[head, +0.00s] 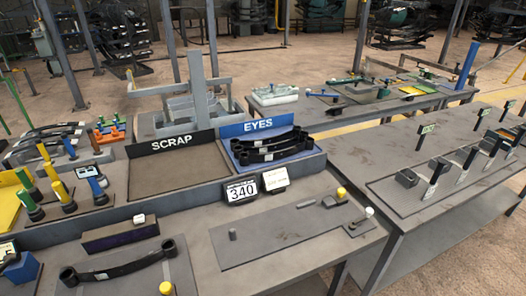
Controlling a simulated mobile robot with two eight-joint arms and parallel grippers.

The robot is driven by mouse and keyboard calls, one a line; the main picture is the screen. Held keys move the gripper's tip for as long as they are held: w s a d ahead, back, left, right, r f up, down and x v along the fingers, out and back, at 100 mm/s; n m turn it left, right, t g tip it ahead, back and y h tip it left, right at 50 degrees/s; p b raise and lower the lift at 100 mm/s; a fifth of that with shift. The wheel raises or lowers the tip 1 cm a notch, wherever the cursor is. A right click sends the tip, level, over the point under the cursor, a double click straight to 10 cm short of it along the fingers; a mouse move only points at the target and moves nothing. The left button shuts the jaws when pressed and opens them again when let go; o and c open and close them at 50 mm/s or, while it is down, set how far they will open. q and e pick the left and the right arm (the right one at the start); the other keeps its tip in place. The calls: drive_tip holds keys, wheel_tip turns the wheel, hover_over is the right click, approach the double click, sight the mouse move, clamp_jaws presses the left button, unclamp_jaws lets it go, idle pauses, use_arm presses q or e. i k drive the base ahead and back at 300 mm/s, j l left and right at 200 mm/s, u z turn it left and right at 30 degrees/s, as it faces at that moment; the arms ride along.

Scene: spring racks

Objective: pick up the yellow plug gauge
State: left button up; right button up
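A yellow knob (341,193) sits on a small peg at the right of the grey plate, and another yellow knob (166,288) shows at the bottom edge. Neither of my grippers is in view.
The SCRAP tray (180,180) is empty. The EYES tray (262,165) holds dark curved springs. A 340 display (241,191) stands in front. A dark spring leaf (115,268) lies at the lower left. The grey plate (285,238) is mostly clear. Another table (440,222) stands right.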

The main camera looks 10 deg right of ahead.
sight(67, 202)
drive_tip(key=u, duration=1.35)
